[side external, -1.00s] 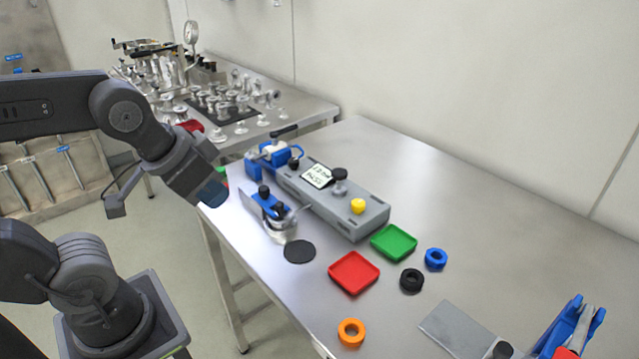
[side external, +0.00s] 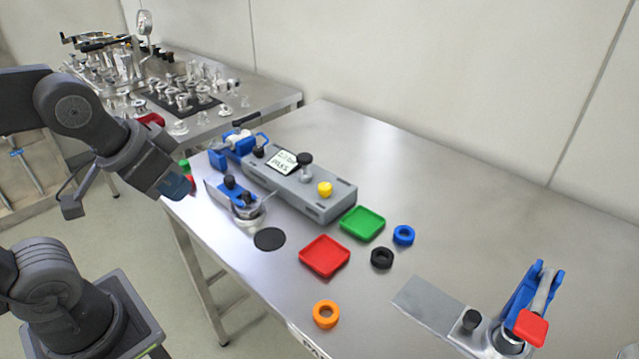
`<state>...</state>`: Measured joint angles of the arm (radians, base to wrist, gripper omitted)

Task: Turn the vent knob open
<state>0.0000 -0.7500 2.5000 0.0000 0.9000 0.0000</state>
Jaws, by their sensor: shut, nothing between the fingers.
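A long grey box (side external: 285,197) lies on the steel table with a white label (side external: 281,162) that reads PASS on its lower line. On it stand a black knob on a metal stem (side external: 305,161), a yellow knob (side external: 325,188) and a small black knob (side external: 258,151). Which one is the vent knob I cannot tell. A blue valve fitting with a black handle (side external: 236,145) is at the box's far left end. My gripper (side external: 186,188), with blue at its tip, is at the table's left edge, left of the box and apart from the knobs. It is shut and empty.
A blue-and-metal clamp (side external: 236,196) stands between my gripper and the box. Red (side external: 325,256) and green (side external: 362,223) trays, blue, black and orange rings, and a black disc (side external: 269,239) lie in front. Another clamp (side external: 530,310) is at lower right. The table's back right is clear.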

